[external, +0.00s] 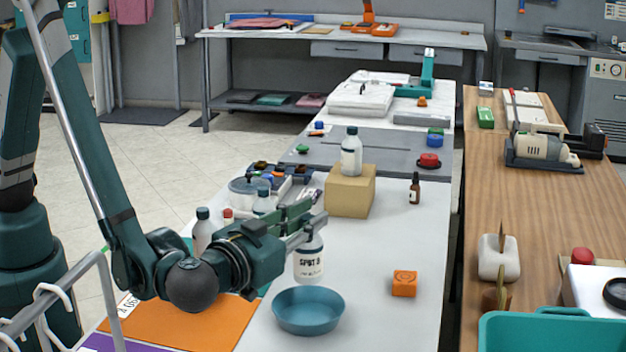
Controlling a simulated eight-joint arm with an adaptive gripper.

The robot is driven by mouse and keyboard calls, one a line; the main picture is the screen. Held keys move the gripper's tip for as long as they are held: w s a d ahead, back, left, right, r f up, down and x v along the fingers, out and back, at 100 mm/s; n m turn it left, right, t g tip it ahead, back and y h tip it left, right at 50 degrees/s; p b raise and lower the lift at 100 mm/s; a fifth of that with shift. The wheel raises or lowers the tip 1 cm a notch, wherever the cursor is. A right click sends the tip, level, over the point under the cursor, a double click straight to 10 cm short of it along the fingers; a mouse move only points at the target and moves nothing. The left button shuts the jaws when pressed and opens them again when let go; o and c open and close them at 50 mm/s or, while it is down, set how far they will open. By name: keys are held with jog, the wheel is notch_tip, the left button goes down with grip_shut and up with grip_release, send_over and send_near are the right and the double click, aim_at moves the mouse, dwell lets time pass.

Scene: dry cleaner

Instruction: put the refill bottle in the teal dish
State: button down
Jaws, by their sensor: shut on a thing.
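A white bottle with a dark "SPOT" label (308,266), which fits the refill bottle, hangs upright from my gripper (308,226). My gripper is shut on it near its grey cap. The bottle's base is just above the far rim of the teal dish (308,323), as seen from this camera; the exact gap cannot be told. The dish is round, shallow and looks empty. It stands on the white table near the orange mat. Part of the bottle's neck is hidden by the fingers.
An orange block (404,284) lies right of the dish. A cardboard box (350,192) with another white bottle (351,153) on it stands behind. A small brown bottle (414,189) is farther right. More bottles (202,232) stand left behind my gripper. The table's right front is clear.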

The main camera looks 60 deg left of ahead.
aim_at(300, 268)
jog(key=shift+f+b, duration=0.6)
jog(key=shift+f, duration=2.2)
jog(key=shift+f+b, duration=0.5)
jog(key=shift+f, duration=1.5)
jog(key=c, duration=2.3)
grip_release()
jog(key=shift+o, duration=0.3)
jog(key=shift+r, duration=0.2)
jog(key=shift+p+v, duration=0.7)
jog(key=shift+v, duration=3)
